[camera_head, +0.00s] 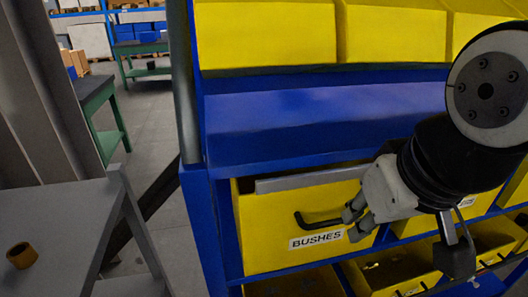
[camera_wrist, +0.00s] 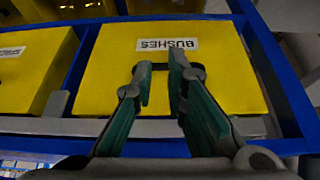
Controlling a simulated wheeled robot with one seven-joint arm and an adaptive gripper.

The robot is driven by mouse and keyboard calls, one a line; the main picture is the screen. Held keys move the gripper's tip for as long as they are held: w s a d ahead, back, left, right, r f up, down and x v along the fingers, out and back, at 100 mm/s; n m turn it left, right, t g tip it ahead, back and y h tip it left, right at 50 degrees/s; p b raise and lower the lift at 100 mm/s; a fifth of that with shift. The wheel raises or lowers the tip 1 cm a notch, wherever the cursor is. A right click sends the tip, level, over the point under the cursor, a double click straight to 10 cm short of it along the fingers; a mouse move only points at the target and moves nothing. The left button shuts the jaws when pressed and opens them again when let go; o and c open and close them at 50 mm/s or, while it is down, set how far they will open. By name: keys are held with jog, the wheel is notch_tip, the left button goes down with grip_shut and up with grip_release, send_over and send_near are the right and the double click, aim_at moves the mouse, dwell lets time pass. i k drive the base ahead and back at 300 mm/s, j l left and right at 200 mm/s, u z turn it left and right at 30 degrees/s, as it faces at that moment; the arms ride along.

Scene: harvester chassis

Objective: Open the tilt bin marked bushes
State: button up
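The yellow tilt bin marked BUSHES (camera_head: 290,235) sits in the blue rack, with a white label and a black bar handle (camera_head: 318,221) on its front. A dark gap with a grey panel shows along its top edge; I cannot tell how far it is tilted. My gripper (camera_head: 354,222) is at the right end of the handle. In the wrist view, the bin (camera_wrist: 120,70) appears upside down. There the gripper's teal fingers (camera_wrist: 160,75) stand apart in front of the handle, below the label; they partly hide it, and contact is unclear.
A blue ledge (camera_head: 320,120) runs above the bin, with more yellow bins (camera_head: 390,35) over it. Open yellow bins (camera_head: 395,272) lie below. A grey table (camera_head: 60,225) with a brown ring (camera_head: 21,255) stands at left. Clear floor (camera_head: 150,120) lies beyond.

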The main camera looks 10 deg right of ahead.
aim_at(283, 229)
jog(key=k+j, duration=0.2)
jog(key=j, duration=0.15)
jog(key=k+j, duration=0.4)
jog(key=j, duration=0.25)
